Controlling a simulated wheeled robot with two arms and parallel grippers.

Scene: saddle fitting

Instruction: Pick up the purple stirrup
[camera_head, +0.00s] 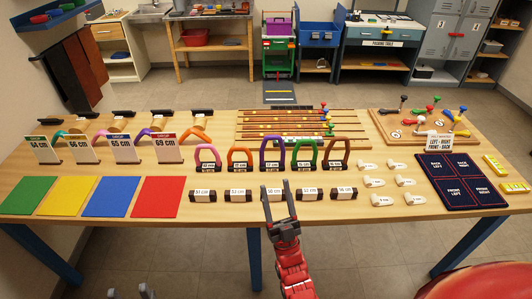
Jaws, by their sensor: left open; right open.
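The purple stirrup (262,151) stands upright in the middle of a row of stirrups on the wooden table, with a dark labelled foot below its arch. An orange stirrup (230,155) stands to its left and a green stirrup (315,153) to its right. My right gripper (278,190) is open and empty, in front of the purple stirrup on the near side, over the row of small labelled blocks. Its fingertips appear apart from the stirrup. My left gripper (129,291) shows only its spread fingertips at the bottom edge, open, off the table's front.
A pink stirrup (198,156) and a brown stirrup (345,152) end the row. Small labelled blocks (238,195) lie in front. Coloured mats (110,197) lie left, white pegs (379,198) and a dark mat (460,181) right. Striped rails (290,115) lie behind.

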